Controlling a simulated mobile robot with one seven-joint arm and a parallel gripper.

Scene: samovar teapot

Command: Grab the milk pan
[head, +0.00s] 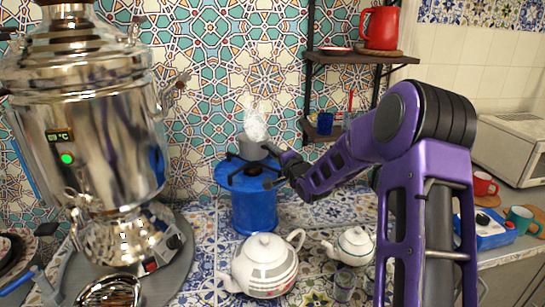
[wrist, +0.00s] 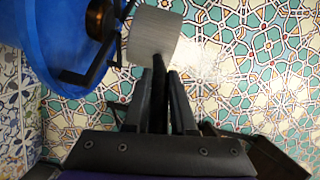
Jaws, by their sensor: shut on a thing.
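The milk pan (head: 250,147) is a small grey metal pot with white steam above it. My gripper (head: 280,165) comes in from the right at the pan's handle side. In the wrist view, my gripper (wrist: 163,85) is shut on the pan's dark handle (wrist: 159,62), and the grey pan wall (wrist: 155,35) is just beyond the fingertips. I cannot tell whether the pan touches the burner's black supports (wrist: 95,68). The pan's inside is hidden.
A large shiny samovar (head: 95,130) stands at the left. A white teapot (head: 264,265) and a smaller teapot (head: 352,245) stand in front on the tiled counter. A dark wall shelf (head: 345,58) holds a red jug (head: 380,27) above my arm.

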